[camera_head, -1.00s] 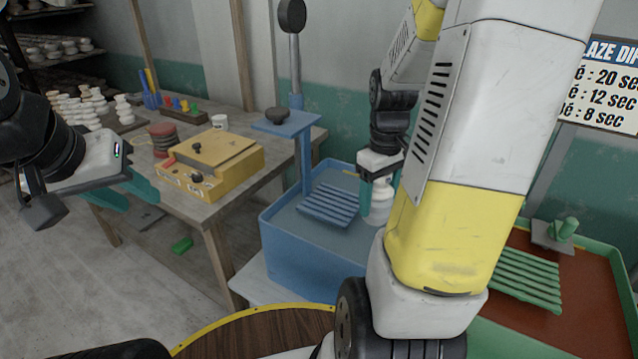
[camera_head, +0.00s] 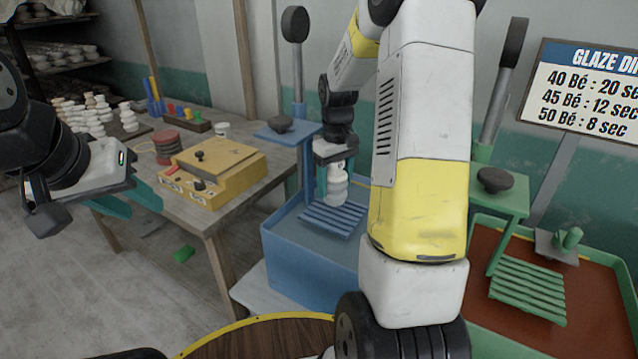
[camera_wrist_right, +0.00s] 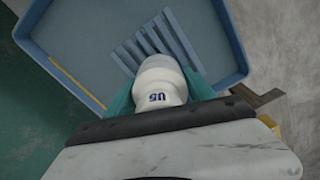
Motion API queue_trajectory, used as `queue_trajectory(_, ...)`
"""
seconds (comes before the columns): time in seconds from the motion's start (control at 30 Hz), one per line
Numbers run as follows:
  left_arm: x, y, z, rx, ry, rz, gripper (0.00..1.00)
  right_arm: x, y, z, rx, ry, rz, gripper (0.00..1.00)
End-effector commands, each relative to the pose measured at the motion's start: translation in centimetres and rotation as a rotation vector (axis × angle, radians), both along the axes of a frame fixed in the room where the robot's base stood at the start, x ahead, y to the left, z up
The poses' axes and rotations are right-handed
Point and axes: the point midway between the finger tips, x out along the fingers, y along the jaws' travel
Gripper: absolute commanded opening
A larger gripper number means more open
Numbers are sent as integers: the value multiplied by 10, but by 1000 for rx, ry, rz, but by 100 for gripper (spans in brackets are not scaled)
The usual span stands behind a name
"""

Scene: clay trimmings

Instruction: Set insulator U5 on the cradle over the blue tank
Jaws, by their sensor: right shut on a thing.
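Insulator U5 (camera_head: 336,186) is a white ribbed piece held upright in my right gripper (camera_head: 334,166), near the right end of the blue slatted cradle (camera_head: 322,221). In the right wrist view the insulator (camera_wrist_right: 160,82) shows its "U5" mark between the green fingers, and the cradle slats (camera_wrist_right: 133,58) lie just beyond it. Whether it touches the slats I cannot tell. The cradle sits over the blue tank (camera_head: 290,262). My left gripper (camera_head: 122,205) has green fingers and hangs empty left of the table; the fingers look apart.
A blue post with a plate (camera_head: 288,130) stands behind the cradle. A green cradle (camera_head: 528,285) sits over the red-brown tank (camera_head: 595,300) on the right. The wooden table (camera_head: 225,205) holds a yellow box (camera_head: 215,172) and several insulators.

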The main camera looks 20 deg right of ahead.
Motion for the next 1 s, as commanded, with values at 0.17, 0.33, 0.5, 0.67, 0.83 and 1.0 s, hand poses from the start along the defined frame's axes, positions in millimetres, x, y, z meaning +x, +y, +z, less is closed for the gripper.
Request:
queue_trajectory(0.17,0,0,0,0,0,0,36,-2,0,-29,0,3,0,0)
queue_trajectory(0.33,0,0,0,0,0,0,36,-1,-1,-34,0,-2,0,0)
queue_trajectory(0.5,0,0,0,0,0,0,36,-1,-1,-34,-1,-1,0,0)
queue_trajectory(0.67,0,0,0,0,0,0,36,-2,-1,-37,0,1,0,73)
queue_trajectory(0.83,0,0,0,0,0,0,36,-2,-1,-37,0,1,0,85)
queue_trajectory(1.0,0,0,0,0,0,0,36,-2,-1,-37,0,1,0,85)
